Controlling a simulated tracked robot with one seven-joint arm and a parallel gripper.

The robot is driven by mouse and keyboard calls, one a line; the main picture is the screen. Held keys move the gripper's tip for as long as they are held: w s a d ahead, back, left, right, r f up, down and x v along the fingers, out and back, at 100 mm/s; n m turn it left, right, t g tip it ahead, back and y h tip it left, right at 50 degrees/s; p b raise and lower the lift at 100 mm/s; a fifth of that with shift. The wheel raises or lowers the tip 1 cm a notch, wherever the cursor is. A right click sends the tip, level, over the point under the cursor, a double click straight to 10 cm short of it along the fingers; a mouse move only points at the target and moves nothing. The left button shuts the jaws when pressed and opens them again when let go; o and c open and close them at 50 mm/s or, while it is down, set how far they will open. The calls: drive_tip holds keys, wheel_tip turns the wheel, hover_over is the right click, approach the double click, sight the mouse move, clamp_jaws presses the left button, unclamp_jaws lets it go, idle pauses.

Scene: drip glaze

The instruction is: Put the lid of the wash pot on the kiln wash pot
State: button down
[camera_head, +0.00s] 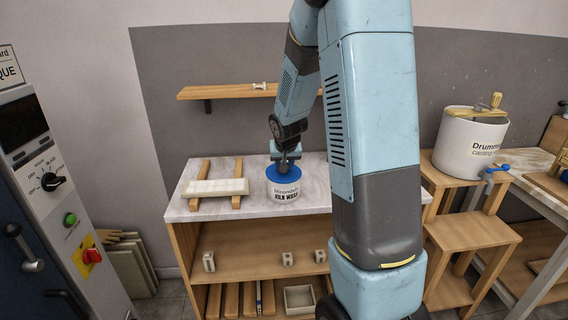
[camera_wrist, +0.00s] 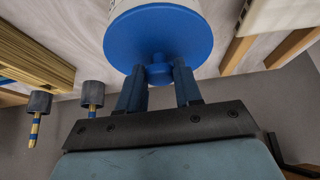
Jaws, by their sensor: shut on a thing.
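The kiln wash pot (camera_head: 284,192) is a white labelled tub standing on the pale top of the shelf unit in the head view. The blue lid (camera_head: 283,173) is over its mouth and looks level there. In the wrist view the round blue lid (camera_wrist: 157,38) covers most of the pot (camera_wrist: 116,10), whose pale side shows past its edge. My gripper (camera_wrist: 159,74) is shut on the lid's blue knob, one finger on each side. In the head view my gripper (camera_head: 285,161) is right above the pot. I cannot tell whether the lid is fully seated.
A white tile on wooden rails (camera_head: 216,187) lies left of the pot on the worktop (camera_head: 245,211). A wall shelf (camera_head: 225,92) is behind. A white casting drum (camera_head: 468,143) stands on a wooden stand at right. The kiln (camera_head: 50,190) is at far left.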

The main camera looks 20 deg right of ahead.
drive_tip(key=shift+s+a+f, duration=0.1)
drive_tip(key=shift+s+f, duration=0.1)
drive_tip(key=shift+f, duration=0.3)
drive_tip(key=c, duration=1.2)
unclamp_jaws()
drive_tip(key=o, duration=0.5)
drive_tip(key=shift+w+r, duration=0.1)
drive_tip(key=shift+r, duration=0.05)
drive_tip(key=shift+w, duration=0.15)
drive_tip(key=o, duration=0.3)
drive_tip(key=shift+r, duration=0.1)
drive_tip(key=shift+o, duration=0.2)
drive_tip(key=shift+r, duration=0.1)
drive_tip(key=shift+v, duration=3.4)
drive_tip(key=shift+r, duration=0.1)
